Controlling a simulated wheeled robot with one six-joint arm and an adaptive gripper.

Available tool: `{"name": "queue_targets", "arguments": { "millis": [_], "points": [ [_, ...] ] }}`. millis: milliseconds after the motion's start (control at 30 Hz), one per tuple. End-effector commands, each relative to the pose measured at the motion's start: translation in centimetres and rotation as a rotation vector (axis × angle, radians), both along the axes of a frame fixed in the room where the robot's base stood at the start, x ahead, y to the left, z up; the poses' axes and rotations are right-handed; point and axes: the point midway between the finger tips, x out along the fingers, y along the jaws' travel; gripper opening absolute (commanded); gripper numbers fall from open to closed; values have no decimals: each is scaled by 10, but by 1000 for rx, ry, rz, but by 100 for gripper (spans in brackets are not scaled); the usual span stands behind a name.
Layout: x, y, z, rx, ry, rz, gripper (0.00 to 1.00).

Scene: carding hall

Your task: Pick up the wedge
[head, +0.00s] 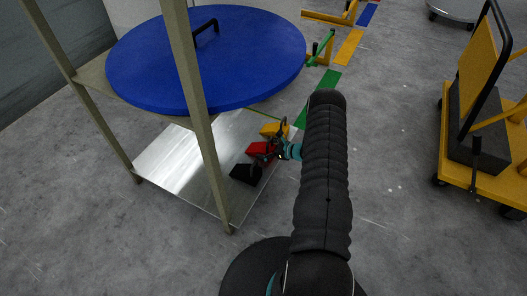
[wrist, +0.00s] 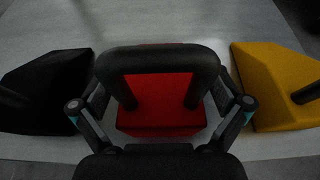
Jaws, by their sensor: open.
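Three wedge-shaped blocks stand in a row on the metal lower shelf: a black wedge (head: 244,174), a red wedge (head: 258,149) and a yellow wedge (head: 270,130). In the wrist view the red wedge (wrist: 160,108) lies in the middle, with a thick dark arched handle (wrist: 160,57) above it. The black wedge (wrist: 50,90) is at left and the yellow wedge (wrist: 275,85) at right. My gripper (wrist: 161,104) is open, its fingers on either side of the red wedge and its handle. I cannot tell whether they touch. In the head view my gripper (head: 284,150) is partly hidden by my arm.
A blue round lid (head: 240,60) with a black handle lies above the shelf (head: 165,160). Rack posts (head: 190,75) stand at the front and left. A yellow cart (head: 450,165) with a dark block stands at right. The floor between is clear.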

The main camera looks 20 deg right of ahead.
Motion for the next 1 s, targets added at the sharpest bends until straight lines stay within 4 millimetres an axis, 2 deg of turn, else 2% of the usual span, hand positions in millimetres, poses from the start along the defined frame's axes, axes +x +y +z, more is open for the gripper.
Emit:
{"name": "queue_targets", "arguments": {
  "millis": [33, 300, 333, 667, 767, 1000],
  "points": [
    [0, 0, 0, 0, 0, 0, 98],
    [0, 0, 0, 0, 0, 1, 30],
    [0, 0, 0, 0, 0, 1, 27],
    [0, 0, 5, 0, -1, 1, 26],
    [1, 0, 16, -1, -2, 1, 26],
    [1, -1, 59, -2, -4, 1, 26]
  ]
}}
